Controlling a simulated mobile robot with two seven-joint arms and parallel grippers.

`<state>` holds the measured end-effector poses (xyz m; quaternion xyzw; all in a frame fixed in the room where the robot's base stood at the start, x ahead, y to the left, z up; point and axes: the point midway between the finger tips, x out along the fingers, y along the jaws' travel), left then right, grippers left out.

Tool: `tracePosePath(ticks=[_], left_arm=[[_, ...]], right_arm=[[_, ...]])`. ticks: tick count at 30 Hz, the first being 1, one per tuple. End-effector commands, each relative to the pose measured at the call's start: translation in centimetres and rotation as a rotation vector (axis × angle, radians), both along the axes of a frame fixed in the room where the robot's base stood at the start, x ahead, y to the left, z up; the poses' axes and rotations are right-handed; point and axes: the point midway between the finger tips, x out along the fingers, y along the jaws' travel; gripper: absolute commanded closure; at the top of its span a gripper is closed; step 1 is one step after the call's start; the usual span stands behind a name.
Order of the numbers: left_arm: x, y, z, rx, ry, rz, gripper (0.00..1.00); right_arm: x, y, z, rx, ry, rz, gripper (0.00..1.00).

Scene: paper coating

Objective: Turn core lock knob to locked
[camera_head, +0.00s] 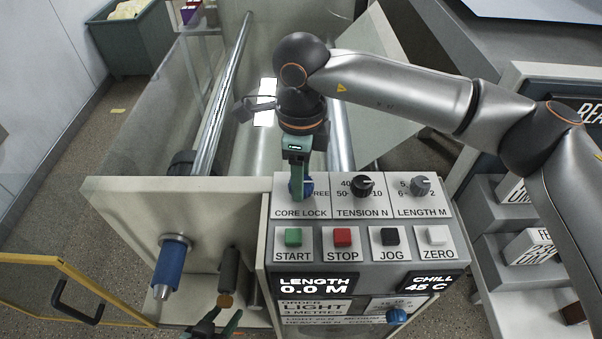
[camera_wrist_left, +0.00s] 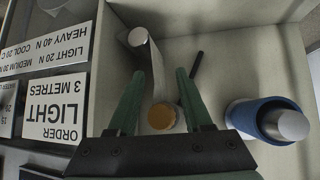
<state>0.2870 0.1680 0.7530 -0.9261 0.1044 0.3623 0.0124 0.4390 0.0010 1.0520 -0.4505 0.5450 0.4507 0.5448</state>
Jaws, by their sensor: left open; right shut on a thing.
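The blue core lock knob (camera_head: 307,187) sits at the left end of the top row of the control panel (camera_head: 355,240). My right gripper (camera_head: 300,190) comes down from above and is shut on this knob. It hides part of the dial; "FREE" shows at its right, and the other marking is covered. The knob's exact pointer direction cannot be seen. My left gripper (camera_head: 214,326) is low at the front of the machine, left of the panel. In the left wrist view its two green fingers (camera_wrist_left: 158,90) are open, with a grey cylinder with a tan end (camera_wrist_left: 161,117) showing between them.
Tension (camera_head: 362,185) and length (camera_head: 421,186) knobs sit right of the core lock knob. Start (camera_head: 293,237), stop (camera_head: 342,237), jog and zero buttons lie below. A blue-sleeved shaft (camera_head: 170,264) juts out at left.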

Motion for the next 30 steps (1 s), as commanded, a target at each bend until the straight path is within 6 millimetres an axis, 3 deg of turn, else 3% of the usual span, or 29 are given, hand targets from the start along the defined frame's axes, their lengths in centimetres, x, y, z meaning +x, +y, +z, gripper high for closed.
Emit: tracePosePath(ticks=[11, 30], left_arm=[[0.0, 0.0, -2.2, 0.0, -0.001, 0.0, 0.5], [0.0, 0.0, -6.3, 0.0, 0.0, 0.0, 0.5]], right_arm=[[0.0, 0.0, -0.3, 0.0, -0.002, 0.169, 1.0], [0.0, 0.0, -0.1, 0.0, -0.003, 0.767, 1.0]])
